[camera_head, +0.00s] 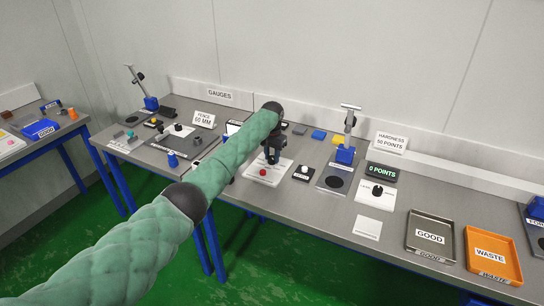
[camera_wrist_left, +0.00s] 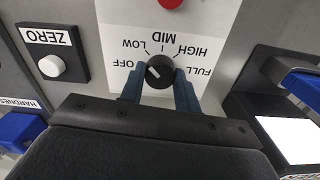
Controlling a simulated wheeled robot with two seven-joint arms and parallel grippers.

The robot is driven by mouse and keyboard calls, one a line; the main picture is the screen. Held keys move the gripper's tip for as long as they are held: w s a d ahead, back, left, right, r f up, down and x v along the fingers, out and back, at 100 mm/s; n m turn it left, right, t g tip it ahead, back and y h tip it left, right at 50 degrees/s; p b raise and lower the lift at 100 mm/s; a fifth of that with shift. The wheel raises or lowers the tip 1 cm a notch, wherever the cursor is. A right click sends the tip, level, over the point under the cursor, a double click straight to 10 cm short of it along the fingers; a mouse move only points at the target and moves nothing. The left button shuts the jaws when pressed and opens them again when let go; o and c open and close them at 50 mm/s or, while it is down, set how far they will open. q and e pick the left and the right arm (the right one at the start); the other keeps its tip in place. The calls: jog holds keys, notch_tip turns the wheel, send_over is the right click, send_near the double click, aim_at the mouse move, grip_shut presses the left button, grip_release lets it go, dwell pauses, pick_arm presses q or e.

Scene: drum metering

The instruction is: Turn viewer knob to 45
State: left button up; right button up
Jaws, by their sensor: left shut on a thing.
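The black viewer knob (camera_wrist_left: 160,71) stands on a white dial card (camera_wrist_left: 212,17) in the left wrist view. The card is marked OFF, LOW, MID, HIGH and FULL, upside down there. The knob's short white mark lies on its left side, slanting toward the OFF and LOW side; its exact setting is hard to read. My left gripper (camera_wrist_left: 159,90) is shut on the knob, one blue finger on each side. In the head view my left gripper (camera_head: 271,157) reaches down over the card (camera_head: 283,172) and hides the knob. My right gripper is not in view.
A red button (camera_head: 263,172) is on the same card. A ZERO button (camera_head: 304,173) stands just right of it. Further right are a hardness stand (camera_head: 345,155), a 0 POINTS display (camera_head: 382,173), a GOOD tray (camera_head: 408,245) and an orange WASTE tray (camera_head: 518,262).

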aim_at(272, 157)
pick_arm(q)
jog(key=o, duration=0.9)
jog(key=shift+o, duration=0.4)
jog(key=shift+r, duration=0.3)
notch_tip(272, 157, up, 7)
jog(key=shift+r+b, duration=0.1)
jog(key=shift+b, duration=1.15)
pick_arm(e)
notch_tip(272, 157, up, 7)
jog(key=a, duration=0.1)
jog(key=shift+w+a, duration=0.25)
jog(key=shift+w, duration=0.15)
